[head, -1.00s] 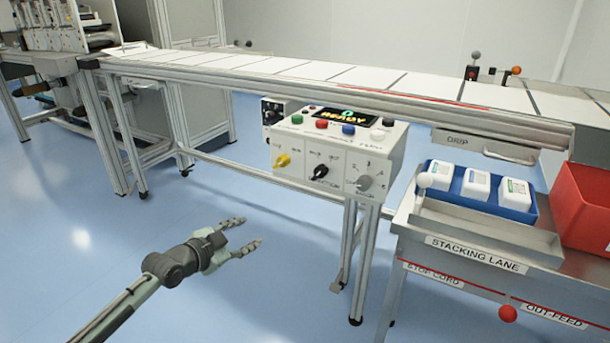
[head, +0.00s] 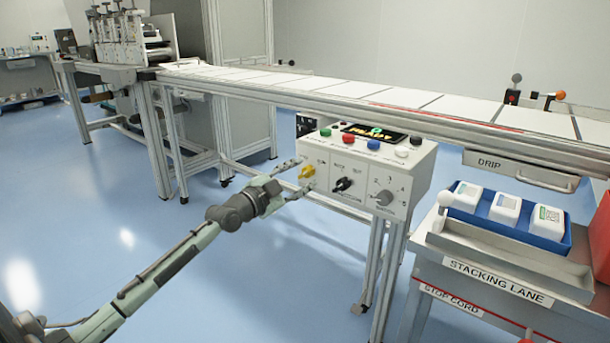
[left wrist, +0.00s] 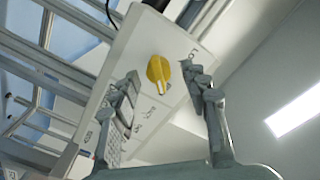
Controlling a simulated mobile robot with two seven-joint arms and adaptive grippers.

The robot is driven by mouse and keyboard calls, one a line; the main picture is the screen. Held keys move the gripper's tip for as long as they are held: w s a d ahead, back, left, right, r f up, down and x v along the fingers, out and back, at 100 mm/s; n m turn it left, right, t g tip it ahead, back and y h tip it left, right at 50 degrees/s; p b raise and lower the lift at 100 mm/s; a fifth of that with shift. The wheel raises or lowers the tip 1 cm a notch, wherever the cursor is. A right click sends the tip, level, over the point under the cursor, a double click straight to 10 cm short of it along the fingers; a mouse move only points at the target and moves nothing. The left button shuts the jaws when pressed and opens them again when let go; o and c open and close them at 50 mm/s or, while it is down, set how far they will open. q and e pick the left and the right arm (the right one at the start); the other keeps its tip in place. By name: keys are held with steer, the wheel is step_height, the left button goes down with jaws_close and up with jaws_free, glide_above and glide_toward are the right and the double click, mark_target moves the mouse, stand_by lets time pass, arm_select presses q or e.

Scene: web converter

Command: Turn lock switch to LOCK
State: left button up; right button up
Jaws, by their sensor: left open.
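The yellow lock switch (head: 307,172) is the leftmost of three rotary knobs on the front of the white control box (head: 420,185). In the left wrist view the yellow knob (left wrist: 158,70) shows between my fingers, a little ahead of their tips. Its white pointer mark points toward the picture's bottom. My left gripper (head: 295,177) is open, its fingers on either side of the knob; I cannot tell whether either touches it. The left gripper fingers also show in the left wrist view (left wrist: 165,85). The labels around the knob are too small to read surely. My right gripper is out of view.
A black knob (head: 343,184) and a grey knob (head: 383,198) sit to the right on the same panel. Coloured buttons and a display reading READY (head: 375,132) are on top. The conveyor (head: 330,92) runs behind. The stacking lane (head: 500,262) stands right.

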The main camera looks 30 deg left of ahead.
arm_select(q)
steer(key=shift+w+d, duration=0.1)
steer(key=shift+w, duration=0.7)
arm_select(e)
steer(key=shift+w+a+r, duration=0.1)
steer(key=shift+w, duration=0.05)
arm_select(q)
jaws_close()
